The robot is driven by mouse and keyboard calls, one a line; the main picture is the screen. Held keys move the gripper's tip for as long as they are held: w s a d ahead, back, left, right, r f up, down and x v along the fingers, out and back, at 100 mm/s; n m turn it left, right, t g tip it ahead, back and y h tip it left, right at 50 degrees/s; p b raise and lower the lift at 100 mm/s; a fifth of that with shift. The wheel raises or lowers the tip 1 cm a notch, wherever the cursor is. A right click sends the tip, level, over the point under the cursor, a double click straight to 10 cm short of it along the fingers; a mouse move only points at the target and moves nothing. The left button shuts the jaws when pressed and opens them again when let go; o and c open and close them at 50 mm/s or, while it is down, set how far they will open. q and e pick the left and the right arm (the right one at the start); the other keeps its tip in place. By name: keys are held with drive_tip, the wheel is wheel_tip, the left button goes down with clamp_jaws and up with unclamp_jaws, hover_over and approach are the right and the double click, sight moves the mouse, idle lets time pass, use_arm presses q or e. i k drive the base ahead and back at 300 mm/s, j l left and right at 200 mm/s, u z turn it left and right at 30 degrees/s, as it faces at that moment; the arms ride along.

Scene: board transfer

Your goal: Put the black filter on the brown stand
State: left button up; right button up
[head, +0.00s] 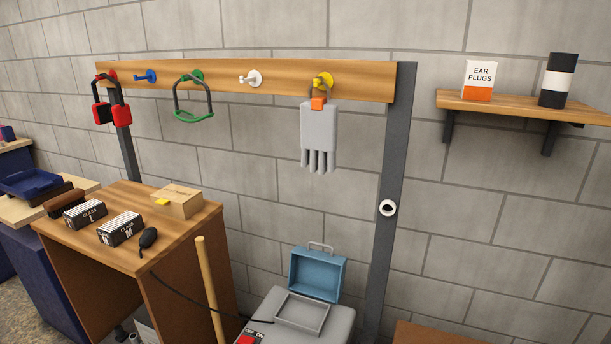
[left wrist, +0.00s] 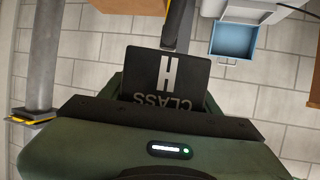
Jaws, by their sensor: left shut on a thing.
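The black filter (left wrist: 166,76), a dark block lettered "CLASS H", shows in the left wrist view. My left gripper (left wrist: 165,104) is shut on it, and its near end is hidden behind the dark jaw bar. Neither of my grippers shows in the head view. A brown wooden stand (head: 183,232) stands at the left of the head view. On its top are two pleated filters, the "CLASS L" filter (head: 86,214) and the "CLASS M" filter (head: 121,229).
A brown surface (head: 440,334) shows at the bottom.

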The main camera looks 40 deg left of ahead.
sight(120, 193)
drive_tip(key=k+j, duration=0.15)
drive_tip(key=j, duration=0.6)
drive_tip(key=k+j+z, duration=0.1)
drive_tip(key=j, duration=0.6)
drive_tip(key=k+j, duration=0.2)
drive_tip(key=j, duration=0.55)
drive_tip(key=k+j+z, duration=0.1)
drive_tip(key=j, duration=0.6)
drive_tip(key=k+j, duration=0.3)
drive_tip(key=j, duration=0.4)
drive_tip(key=k+j+z, duration=0.1)
drive_tip(key=j, duration=0.6)
drive_tip(key=k+j, duration=0.3)
drive_tip(key=j, duration=0.4)
drive_tip(key=k+j+z, duration=0.1)
drive_tip(key=j, duration=0.6)
drive_tip(key=k, duration=0.1)
